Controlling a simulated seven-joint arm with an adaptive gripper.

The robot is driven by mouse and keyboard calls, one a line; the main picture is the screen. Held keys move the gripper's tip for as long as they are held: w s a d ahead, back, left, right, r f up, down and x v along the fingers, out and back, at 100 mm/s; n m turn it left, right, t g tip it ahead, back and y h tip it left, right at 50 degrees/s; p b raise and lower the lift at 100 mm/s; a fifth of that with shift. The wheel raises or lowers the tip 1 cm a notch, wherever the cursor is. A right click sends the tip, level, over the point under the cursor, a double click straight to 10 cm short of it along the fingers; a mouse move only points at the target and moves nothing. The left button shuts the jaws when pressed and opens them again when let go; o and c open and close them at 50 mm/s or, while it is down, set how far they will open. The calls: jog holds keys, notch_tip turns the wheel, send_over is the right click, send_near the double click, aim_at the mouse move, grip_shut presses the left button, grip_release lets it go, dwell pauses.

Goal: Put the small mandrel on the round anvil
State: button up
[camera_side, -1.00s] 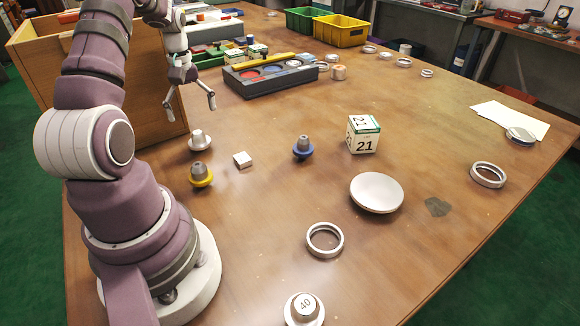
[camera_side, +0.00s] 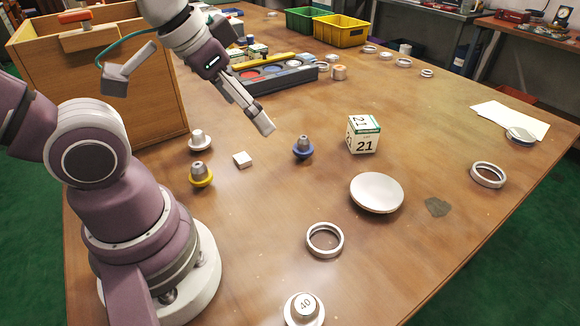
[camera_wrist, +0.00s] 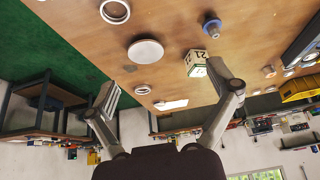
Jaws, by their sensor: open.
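Several stepped mandrel-like pieces stand upright on the table: one with a blue base (camera_side: 303,148), one with a yellow base (camera_side: 201,175), and one with a pale base (camera_side: 199,141). I cannot tell for sure which is the small mandrel. A smooth silver disc (camera_side: 376,194), likely the round anvil, lies bare right of centre; it also shows in the wrist view (camera_wrist: 145,51). My gripper (camera_side: 264,124) hangs above the table, left of and above the blue-based piece. Its fingers (camera_wrist: 163,78) are spread and empty in the wrist view, where the blue-based piece (camera_wrist: 211,28) shows too.
Loose rings (camera_side: 324,240) (camera_side: 488,175), a piece marked 40 (camera_side: 304,308) and a small metal block (camera_side: 242,159) lie around. A dark tray (camera_side: 270,76) and wooden box (camera_side: 140,100) stand behind.

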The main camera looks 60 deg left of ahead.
dwell(0.3)
jog(key=m+g+y, duration=0.4)
jog(key=m+g, duration=0.1)
jog(key=m, duration=1.3)
send_near(198, 134)
notch_tip(198, 134, down, 2)
jog(key=w, duration=0.1)
jog(key=shift+m+y, duration=0.3)
jog(key=shift+m, duration=0.1)
jog(key=x, duration=0.7)
jog(key=s+x, duration=0.1)
jog(key=x, duration=0.2)
jog(key=shift+a+f, duration=0.15)
jog(key=shift+f, duration=0.1)
jog(key=c, duration=1.3)
